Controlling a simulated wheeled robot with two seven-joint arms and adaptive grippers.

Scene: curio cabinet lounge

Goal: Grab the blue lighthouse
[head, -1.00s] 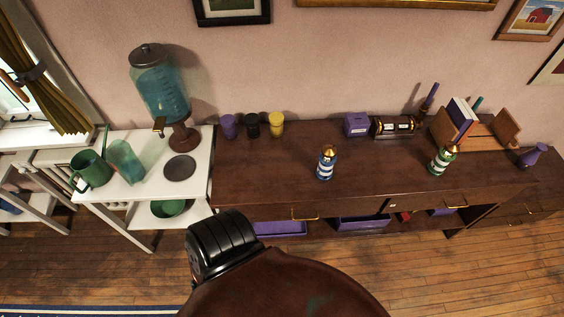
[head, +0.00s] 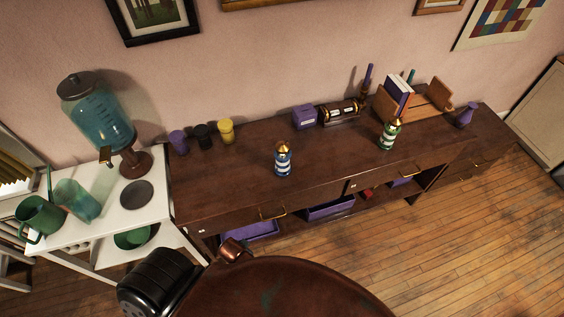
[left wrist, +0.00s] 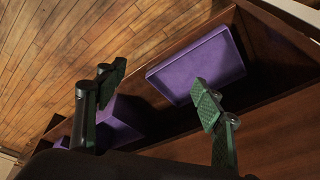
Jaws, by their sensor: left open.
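The blue lighthouse (head: 283,160), blue and white striped with a gold top, stands upright on the dark wooden cabinet (head: 225,182) in the head view. A green and white striped lighthouse (head: 388,135) stands to its right. My left gripper (left wrist: 160,95) is open and empty in the left wrist view, its two fingers wide apart. It is over the cabinet's lower shelf side, with a purple tray (left wrist: 200,62) between and beyond the fingers. The blue lighthouse does not show in the left wrist view. I cannot make out the left fingers in the head view. My right gripper is not in view.
Purple, black and yellow cups (head: 226,131) stand at the cabinet's left. A purple box (head: 304,117), an hourglass-like piece and a book rack (head: 436,97) stand at the back. A white table (head: 150,207) with a dispenser is left. The cabinet top around the blue lighthouse is clear.

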